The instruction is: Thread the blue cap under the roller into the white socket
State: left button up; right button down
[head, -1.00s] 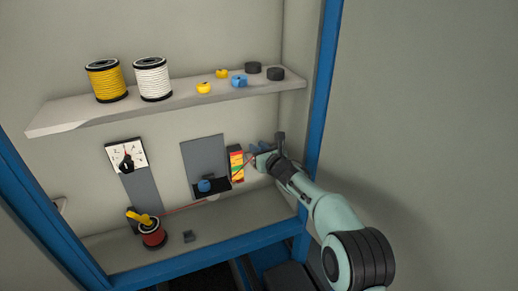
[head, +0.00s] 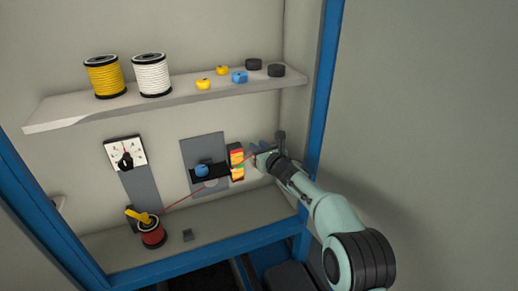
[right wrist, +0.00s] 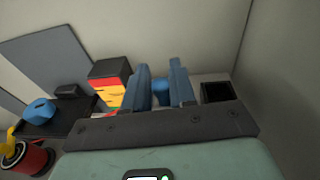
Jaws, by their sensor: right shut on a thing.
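My right gripper (head: 258,152) is at the right of the niche, beside the red, orange and green striped block (head: 237,161). In the right wrist view its two blue fingers (right wrist: 160,88) stand close together around a small blue piece (right wrist: 161,92), apparently the blue cap. A thin red cable (head: 190,196) runs up from the red spool (head: 152,233) towards the gripper. A pale round part, likely the roller (head: 211,183), shows under a black ledge (head: 215,172) with a blue knob (head: 202,171). A dark square opening (right wrist: 217,92) lies right of the fingers; I cannot tell whether it is the socket. My left gripper is out of view.
Above, a shelf (head: 60,116) holds a yellow spool (head: 104,76), a white spool (head: 152,74) and several small caps. A dial (head: 125,154) is on the left wall panel. The niche's right wall is close to my gripper.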

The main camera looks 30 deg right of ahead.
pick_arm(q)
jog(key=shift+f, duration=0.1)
pick_arm(e)
jog(key=c, duration=0.8)
grip_release()
jog(key=shift+c, duration=0.2)
jog(key=shift+s+b, duration=0.5)
jog(key=shift+s, duration=0.1)
pick_arm(q)
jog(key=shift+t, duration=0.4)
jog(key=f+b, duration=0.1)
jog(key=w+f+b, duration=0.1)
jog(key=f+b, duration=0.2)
jog(key=b, duration=0.1)
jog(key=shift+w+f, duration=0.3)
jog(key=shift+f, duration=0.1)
pick_arm(e)
jog(key=s+r, duration=0.2)
jog(key=s, duration=1)
jog(key=o, duration=0.8)
jog(key=shift+o, duration=0.2)
